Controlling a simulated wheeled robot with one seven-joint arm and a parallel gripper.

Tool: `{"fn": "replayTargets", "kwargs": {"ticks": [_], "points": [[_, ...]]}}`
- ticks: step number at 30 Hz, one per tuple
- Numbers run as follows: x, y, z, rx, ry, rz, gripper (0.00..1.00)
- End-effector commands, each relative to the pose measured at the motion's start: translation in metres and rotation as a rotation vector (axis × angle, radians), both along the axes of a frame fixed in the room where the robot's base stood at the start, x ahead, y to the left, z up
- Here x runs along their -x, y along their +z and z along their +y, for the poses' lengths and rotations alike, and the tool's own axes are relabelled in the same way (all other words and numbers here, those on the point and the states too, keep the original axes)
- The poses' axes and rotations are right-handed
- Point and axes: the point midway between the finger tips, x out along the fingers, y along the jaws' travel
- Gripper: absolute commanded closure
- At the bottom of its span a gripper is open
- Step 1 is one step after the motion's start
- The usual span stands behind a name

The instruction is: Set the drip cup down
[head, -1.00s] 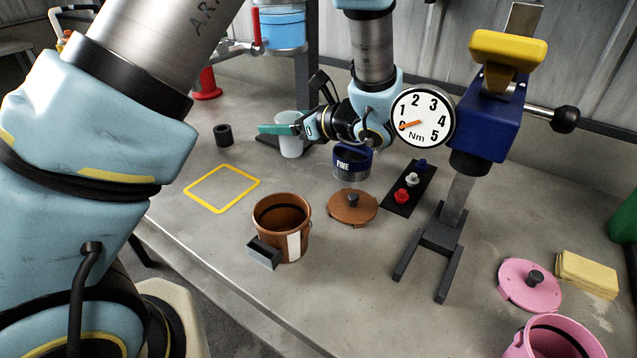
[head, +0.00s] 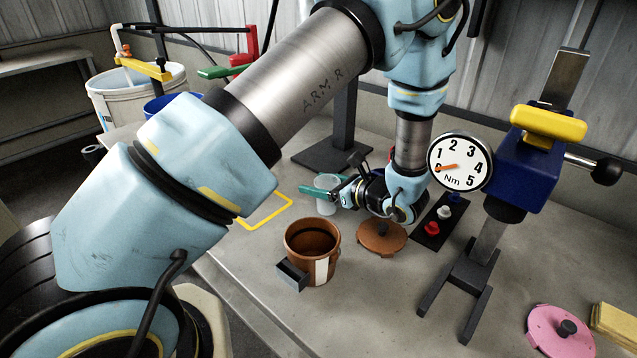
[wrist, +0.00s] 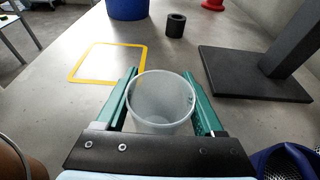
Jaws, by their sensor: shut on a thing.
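The drip cup is a translucent whitish cup (wrist: 160,98), upright between the green fingers of my gripper (wrist: 161,78). My gripper is shut on it, with a finger along each side. In the head view the cup (head: 326,200) hangs at or a little above the bench, and I cannot tell whether its base touches. My gripper (head: 328,188) reaches it from the right. A yellow square outline (head: 262,222) lies on the bench to the left of the cup. In the wrist view the outline (wrist: 146,62) is ahead and left, and its inside is empty.
A brown pot (head: 325,268) with a grey side box stands in front of the cup. A brown lid (head: 370,242) lies to the right. A black stand foot (wrist: 240,85) and a black ring (wrist: 175,27) are ahead. A torque gauge (head: 460,160) stands further right.

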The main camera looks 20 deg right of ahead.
Motion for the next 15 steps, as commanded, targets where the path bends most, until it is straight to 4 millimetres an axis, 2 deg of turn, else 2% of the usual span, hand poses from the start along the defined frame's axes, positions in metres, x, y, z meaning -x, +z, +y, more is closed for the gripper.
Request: {"fn": "replayTargets", "kwargs": {"ticks": [5,6,13,15], "points": [[0.0001,-0.0047,-0.0002,-0.001,-0.001,0.000,0.83],[0.0000,-0.0034,-0.0001,0.000,0.000,0.000,0.27],[0.0000,-0.0030,-0.0001,0.000,0.000,0.000,0.01],[0.0000,-0.0029,-0.0001,0.000,0.000,0.000,0.01]]}}
